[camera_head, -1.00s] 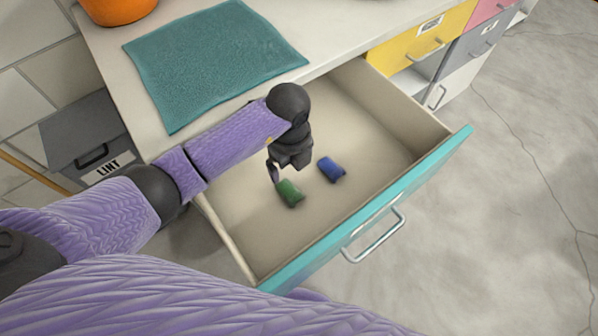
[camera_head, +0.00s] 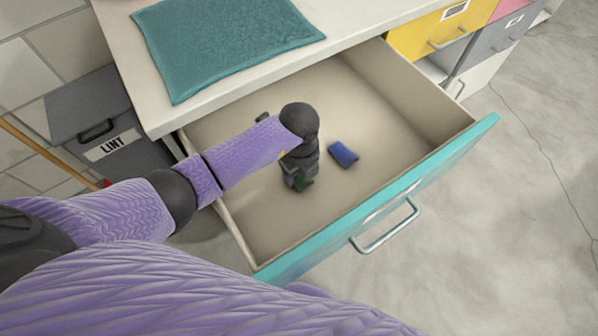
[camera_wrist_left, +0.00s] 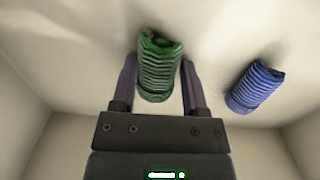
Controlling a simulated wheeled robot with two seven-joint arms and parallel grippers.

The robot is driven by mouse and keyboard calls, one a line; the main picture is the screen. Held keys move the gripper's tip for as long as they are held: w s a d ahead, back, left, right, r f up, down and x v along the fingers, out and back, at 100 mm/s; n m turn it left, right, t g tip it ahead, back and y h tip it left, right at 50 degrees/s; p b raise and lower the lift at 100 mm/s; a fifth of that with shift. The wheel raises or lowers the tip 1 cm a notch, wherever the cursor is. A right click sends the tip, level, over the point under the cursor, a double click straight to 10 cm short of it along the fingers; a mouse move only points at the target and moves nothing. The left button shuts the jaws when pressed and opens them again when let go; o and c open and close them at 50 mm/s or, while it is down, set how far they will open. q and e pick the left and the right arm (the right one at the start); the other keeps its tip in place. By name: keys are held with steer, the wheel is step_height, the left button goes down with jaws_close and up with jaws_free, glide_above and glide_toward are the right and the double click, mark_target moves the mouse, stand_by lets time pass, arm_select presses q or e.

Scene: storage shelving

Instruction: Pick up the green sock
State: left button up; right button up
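The green rolled sock (camera_wrist_left: 158,68) lies in the open drawer and shows between the two fingers of my left gripper (camera_wrist_left: 158,78) in the left wrist view. The fingers are apart, one on each side of it, with a narrow gap visible on the right. In the head view, my left gripper (camera_head: 299,183) points down into the drawer and hides most of the green sock (camera_head: 302,183). My right gripper is not in view.
A blue rolled sock (camera_head: 343,154) lies just right of the gripper. The drawer (camera_head: 380,205) has a teal front with a handle. A teal towel (camera_head: 225,42) lies on the counter. A grey bin labelled LINT (camera_head: 90,115) stands at left.

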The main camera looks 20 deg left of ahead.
arm_select(q)
steer(key=c, duration=0.4)
jaws_close()
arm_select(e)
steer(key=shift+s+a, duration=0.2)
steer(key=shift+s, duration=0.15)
